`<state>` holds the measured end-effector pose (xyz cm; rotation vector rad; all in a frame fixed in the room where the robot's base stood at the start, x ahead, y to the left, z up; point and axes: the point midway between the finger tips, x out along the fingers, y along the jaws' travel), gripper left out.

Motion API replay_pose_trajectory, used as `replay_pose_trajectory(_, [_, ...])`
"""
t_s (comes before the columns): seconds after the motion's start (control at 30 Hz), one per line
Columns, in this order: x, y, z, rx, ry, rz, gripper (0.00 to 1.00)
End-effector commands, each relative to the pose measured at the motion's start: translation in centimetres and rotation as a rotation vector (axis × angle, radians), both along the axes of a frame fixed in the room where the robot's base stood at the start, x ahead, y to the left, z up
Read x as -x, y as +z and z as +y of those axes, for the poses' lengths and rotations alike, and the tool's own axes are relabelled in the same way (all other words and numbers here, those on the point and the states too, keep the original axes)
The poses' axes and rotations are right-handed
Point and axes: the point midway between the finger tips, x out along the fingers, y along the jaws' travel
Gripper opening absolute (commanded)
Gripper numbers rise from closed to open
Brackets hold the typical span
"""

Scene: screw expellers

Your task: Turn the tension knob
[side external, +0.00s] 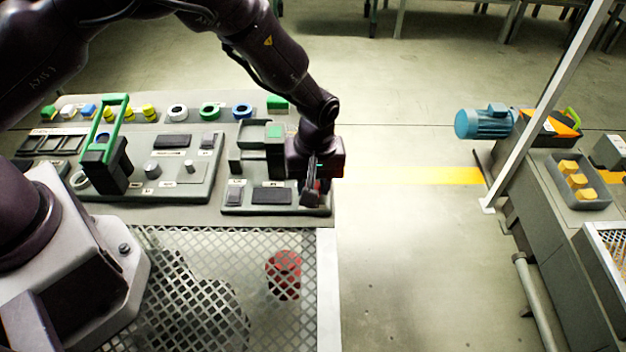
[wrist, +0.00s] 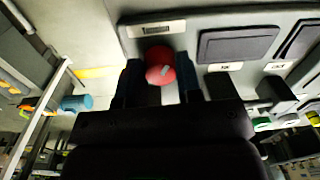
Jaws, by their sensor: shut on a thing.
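The red round knob (wrist: 160,66) sits on the grey panel between my fingers in the wrist view, with a small light mark on its face. My gripper (wrist: 158,85) is shut on it, one dark finger on each side. In the side external view my gripper (side external: 313,195) reaches down at the right end of the grey panel (side external: 232,208). There the knob is mostly hidden by my fingers. A label plate (wrist: 157,29) lies just beyond the knob in the wrist view.
A dark rectangular plate (side external: 271,196) lies left of my gripper. A panel with small knobs and a green-handled black part (side external: 104,165) stands further left. Coloured rings (side external: 209,111) line the back. A mesh guard (side external: 240,300) is in front. Open floor lies to the right.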

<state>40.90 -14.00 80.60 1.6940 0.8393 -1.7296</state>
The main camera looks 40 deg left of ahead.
Motion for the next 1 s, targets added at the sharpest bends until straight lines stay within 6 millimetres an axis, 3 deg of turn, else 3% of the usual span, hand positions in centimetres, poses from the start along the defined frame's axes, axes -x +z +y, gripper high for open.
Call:
replay_pose_trajectory(0.5, [0.0, 0.0, 0.03, 0.0, -0.025, 0.0, 0.09])
replay_pose_trajectory(0.53, [0.0, 0.0, 0.03, 0.0, -0.025, 0.0, 0.37])
replay_pose_trajectory(0.63, [0.0, 0.0, 0.03, 0.0, -0.025, 0.0, 0.58])
replay_pose_trajectory(1.0, [-0.09, 0.74, -0.04, 0.001, -0.025, -0.002, 0.58])
